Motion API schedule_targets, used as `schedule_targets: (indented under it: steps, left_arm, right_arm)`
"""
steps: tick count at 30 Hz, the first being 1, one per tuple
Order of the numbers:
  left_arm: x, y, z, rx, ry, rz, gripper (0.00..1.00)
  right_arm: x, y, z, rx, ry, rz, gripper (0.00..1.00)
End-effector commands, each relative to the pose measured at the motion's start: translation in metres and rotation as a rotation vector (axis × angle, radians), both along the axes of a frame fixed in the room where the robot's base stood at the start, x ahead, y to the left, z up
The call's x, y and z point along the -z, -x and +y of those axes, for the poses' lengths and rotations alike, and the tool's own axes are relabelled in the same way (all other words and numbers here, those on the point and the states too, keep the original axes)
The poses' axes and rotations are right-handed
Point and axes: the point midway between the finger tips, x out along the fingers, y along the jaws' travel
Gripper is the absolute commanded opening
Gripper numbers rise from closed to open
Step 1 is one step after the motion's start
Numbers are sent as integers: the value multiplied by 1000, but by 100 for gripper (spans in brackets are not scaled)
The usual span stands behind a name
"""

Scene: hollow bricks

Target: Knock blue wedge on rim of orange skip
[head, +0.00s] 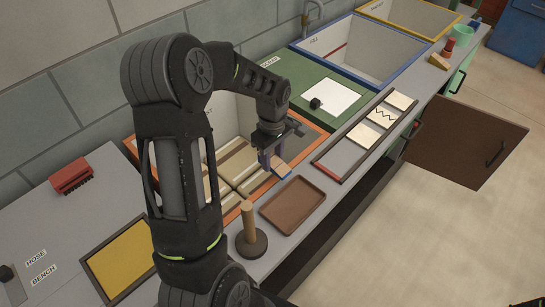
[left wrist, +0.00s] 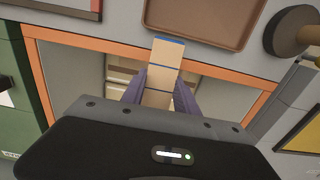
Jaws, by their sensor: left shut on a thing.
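The wedge (head: 281,168) is a light wooden piece with a blue edge. My left gripper (head: 271,157) is shut on it, with purple fingers at its sides, over the front part of the orange skip (head: 233,213). The left wrist view shows the wedge (left wrist: 163,68) between the fingers (left wrist: 155,92), its blue-edged end reaching across the skip's orange rim (left wrist: 215,71). I cannot tell whether it touches the rim. Tan slab-like pieces lie inside the skip, partly hidden by my left arm. My right gripper is not in view.
A brown tray (head: 293,205) and a wooden peg on a dark round base (head: 251,243) stand in front of the skip. A green board (head: 300,92) lies to its right, with a blue-rimmed bin (head: 350,72) beyond. A brown cabinet door (head: 465,142) hangs open.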

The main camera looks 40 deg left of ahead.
Motion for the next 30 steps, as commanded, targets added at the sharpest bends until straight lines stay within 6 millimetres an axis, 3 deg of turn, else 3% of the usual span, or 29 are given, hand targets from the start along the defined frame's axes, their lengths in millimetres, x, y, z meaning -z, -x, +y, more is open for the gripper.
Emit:
schedule_targets:
  steps: [1, 7, 8, 17, 24, 30]
  left_arm:
    - [17, 0, 0, 1, 1, 1, 0]
    - [54, 0, 0, 2, 0, 1, 0]
    - [43, 0, 0, 1, -1, -1, 0]
    - [33, 0, 0, 1, 0, 0, 0]
    - [1, 0, 0, 1, 0, -1, 0]
    - [-13, 0, 0, 0, 0, 0, 0]
  right_arm:
    - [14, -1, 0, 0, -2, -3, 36]
    - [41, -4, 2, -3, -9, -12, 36]
    - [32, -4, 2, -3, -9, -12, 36]
    - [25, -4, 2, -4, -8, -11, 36]
    - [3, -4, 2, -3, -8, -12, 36]
    - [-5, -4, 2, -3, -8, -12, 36]
